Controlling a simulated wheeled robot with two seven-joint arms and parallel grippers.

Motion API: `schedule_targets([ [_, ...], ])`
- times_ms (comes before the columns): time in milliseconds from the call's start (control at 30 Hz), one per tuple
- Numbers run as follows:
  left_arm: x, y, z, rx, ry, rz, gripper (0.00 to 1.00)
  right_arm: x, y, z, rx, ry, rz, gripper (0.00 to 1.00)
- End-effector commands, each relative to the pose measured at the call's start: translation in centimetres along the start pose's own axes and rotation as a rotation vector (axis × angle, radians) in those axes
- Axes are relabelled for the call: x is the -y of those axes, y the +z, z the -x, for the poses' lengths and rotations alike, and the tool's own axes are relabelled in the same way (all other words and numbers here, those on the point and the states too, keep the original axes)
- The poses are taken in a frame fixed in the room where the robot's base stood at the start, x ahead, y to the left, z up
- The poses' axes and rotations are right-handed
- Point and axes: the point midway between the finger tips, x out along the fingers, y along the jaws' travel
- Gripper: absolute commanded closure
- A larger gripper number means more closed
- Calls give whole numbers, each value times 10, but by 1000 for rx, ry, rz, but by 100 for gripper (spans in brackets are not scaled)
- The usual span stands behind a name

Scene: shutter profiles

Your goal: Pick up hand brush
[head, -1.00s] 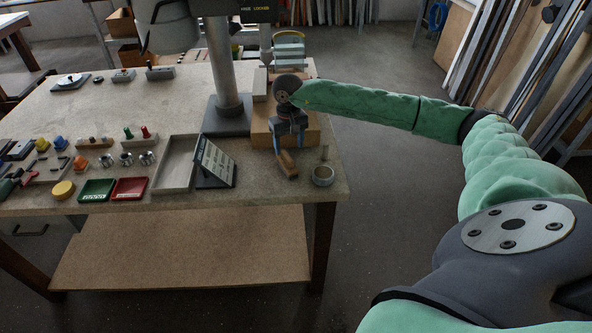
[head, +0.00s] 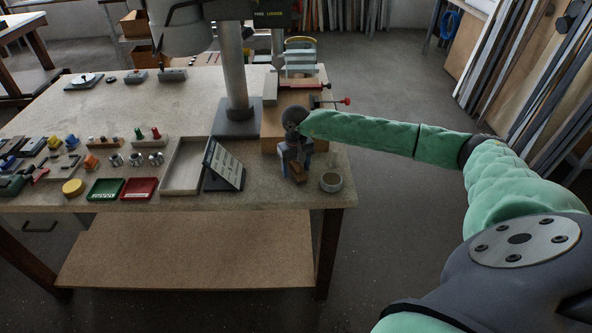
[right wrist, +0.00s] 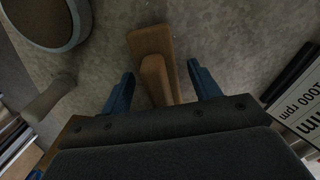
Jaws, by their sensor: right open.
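The hand brush, a brown wooden piece, lies on the bench top near its front right corner. Its lower end (head: 298,178) shows in the head view below my right gripper (head: 296,164), which hides the rest. In the right wrist view the brush (right wrist: 149,42) runs between the two blue fingers of my right gripper (right wrist: 160,73), with a gap on each side. The gripper is open and points down over the brush. My left gripper is not in view.
A round bowl (head: 331,182) stands just right of the brush. A tilted sign (head: 224,164) and a grey tray (head: 182,168) are to the left. A drill press column (head: 234,70) and a wooden block (head: 272,132) stand behind. A small cylinder (right wrist: 48,98) is near the bowl.

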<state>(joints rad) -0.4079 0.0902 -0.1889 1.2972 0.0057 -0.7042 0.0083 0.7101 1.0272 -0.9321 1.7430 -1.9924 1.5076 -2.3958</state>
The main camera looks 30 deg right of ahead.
Motion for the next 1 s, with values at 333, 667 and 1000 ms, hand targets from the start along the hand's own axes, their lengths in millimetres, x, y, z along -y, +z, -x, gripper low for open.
schedule_targets([
  [333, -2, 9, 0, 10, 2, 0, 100, 0, 0, 1, -1, 0, 0, 81],
  [667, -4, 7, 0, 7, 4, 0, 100, 0, 0, 3, -1, 0, 0, 92],
  [1000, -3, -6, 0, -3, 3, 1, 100, -9, 4, 47, -2, 4, -3, 92],
])
